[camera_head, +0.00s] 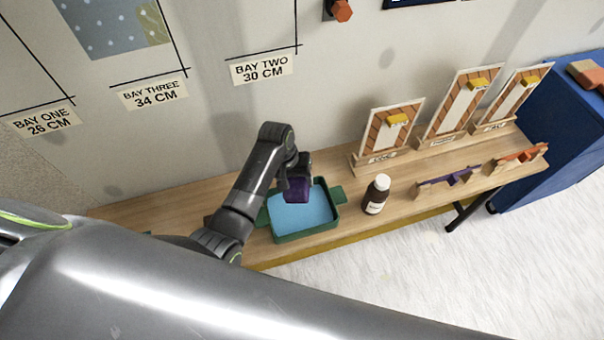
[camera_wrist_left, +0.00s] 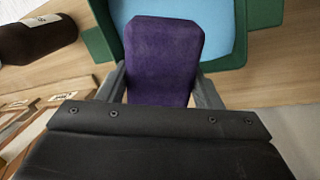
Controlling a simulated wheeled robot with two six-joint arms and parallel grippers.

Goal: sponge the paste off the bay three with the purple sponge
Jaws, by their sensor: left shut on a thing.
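My left gripper (camera_head: 297,181) is shut on the purple sponge (camera_head: 297,190) and holds it over the back part of a green tray (camera_head: 337,222) of blue liquid. The left wrist view shows the purple sponge (camera_wrist_left: 163,58) between the two fingers, with the blue liquid (camera_wrist_left: 226,30) beyond it. I cannot tell whether the sponge touches the liquid. Bay three is on the wall, marked by a "BAY THREE 34 CM" label (camera_head: 150,94). Above it hangs a blue dotted paper piece (camera_head: 110,25) with a greenish patch at its right. My right gripper is not in view.
A dark bottle (camera_head: 376,194) stands right of the tray on the wooden bench (camera_head: 400,213). Framed boards (camera_head: 386,135), a purple-topped rack (camera_head: 447,183) and an orange-topped rack (camera_head: 520,158) stand further right. A blue cabinet (camera_head: 560,125) is at the far right.

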